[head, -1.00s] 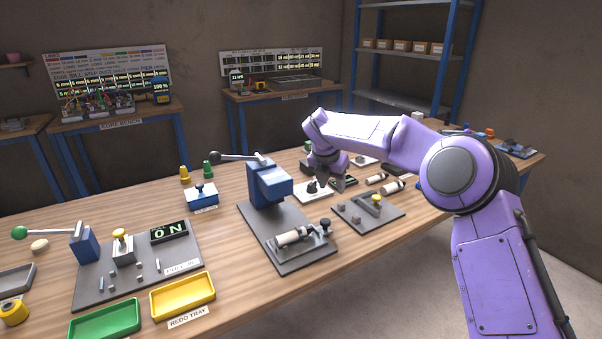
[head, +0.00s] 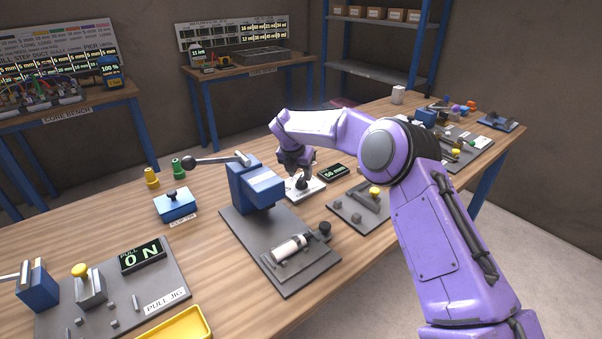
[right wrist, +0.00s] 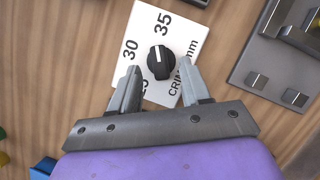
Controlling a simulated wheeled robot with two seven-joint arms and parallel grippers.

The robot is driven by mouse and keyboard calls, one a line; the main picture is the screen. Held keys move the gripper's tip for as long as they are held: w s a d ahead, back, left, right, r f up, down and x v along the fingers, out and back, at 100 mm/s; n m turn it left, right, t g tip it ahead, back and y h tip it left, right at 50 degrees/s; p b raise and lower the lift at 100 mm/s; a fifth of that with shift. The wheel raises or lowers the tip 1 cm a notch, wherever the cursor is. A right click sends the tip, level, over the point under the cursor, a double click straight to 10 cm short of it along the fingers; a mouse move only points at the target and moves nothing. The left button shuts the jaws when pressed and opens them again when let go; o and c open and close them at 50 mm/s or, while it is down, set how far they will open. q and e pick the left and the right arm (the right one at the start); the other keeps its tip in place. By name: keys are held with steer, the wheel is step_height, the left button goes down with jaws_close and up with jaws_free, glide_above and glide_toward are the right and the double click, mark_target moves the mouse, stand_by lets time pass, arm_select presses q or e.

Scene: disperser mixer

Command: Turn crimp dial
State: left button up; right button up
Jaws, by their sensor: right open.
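The crimp dial (right wrist: 160,61) is a black round knob with a white pointer line on a white plate (right wrist: 180,28) marked 30, 35 and CRIM... mm. In the right wrist view the pointer aims up, between the 30 and the 35. In the head view the dial (head: 302,182) sits on its plate in the middle of the table. My right gripper (right wrist: 160,82) is open, its two fingers on either side of the dial's near edge; I cannot tell if they touch it. In the head view my right gripper (head: 299,168) is just over the plate. My left gripper is not in view.
A small display reading 50 mm (head: 333,173) stands just right of the dial. A blue lever press (head: 257,187) on a grey base is to its left. A grey fixture (head: 360,208) with a yellow knob is at front right.

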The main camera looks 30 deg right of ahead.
steer(key=x, duration=0.2)
steer(key=shift+w+d+f, duration=0.1)
steer(key=shift+w+f, duration=0.2)
steer(key=shift+w, duration=0.05)
steer(key=shift+s+d+f, duration=0.1)
steer(key=shift+s, duration=0.15)
jaws_close()
